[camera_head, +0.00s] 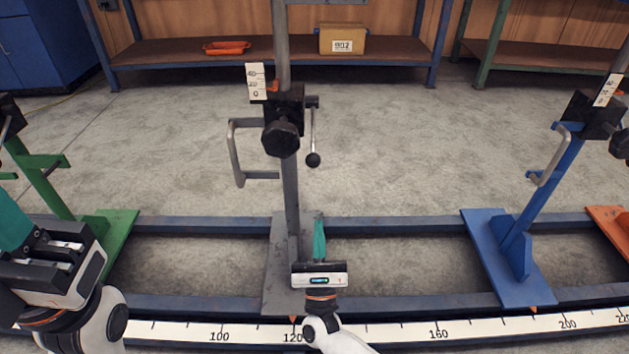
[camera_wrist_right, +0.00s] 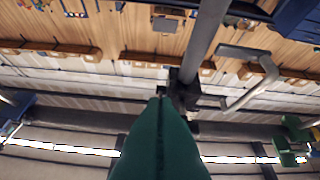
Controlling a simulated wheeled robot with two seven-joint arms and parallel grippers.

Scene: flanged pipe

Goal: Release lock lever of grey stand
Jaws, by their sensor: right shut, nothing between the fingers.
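The grey stand (camera_head: 291,190) rises in the middle of the head view, with a black clamp block and a black knob (camera_head: 281,139) on its post. Its lock lever (camera_head: 313,130), a thin rod with a black ball end, hangs down right of the knob. My right gripper (camera_head: 319,222) is shut and empty, its teal fingers pointing up below the lever, apart from it in the picture. In the right wrist view the shut fingers (camera_wrist_right: 163,102) point toward the black clamp (camera_wrist_right: 184,90) on the grey post (camera_wrist_right: 204,40); the lever is not clear there. My left gripper (camera_head: 14,222) is partly cut off at the left edge.
A bent grey handle (camera_head: 236,155) sticks out left of the clamp. A green stand (camera_head: 45,185) is at left, a blue stand (camera_head: 540,195) at right. Blue rails (camera_head: 400,224) and a numbered scale (camera_head: 390,334) run across below.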

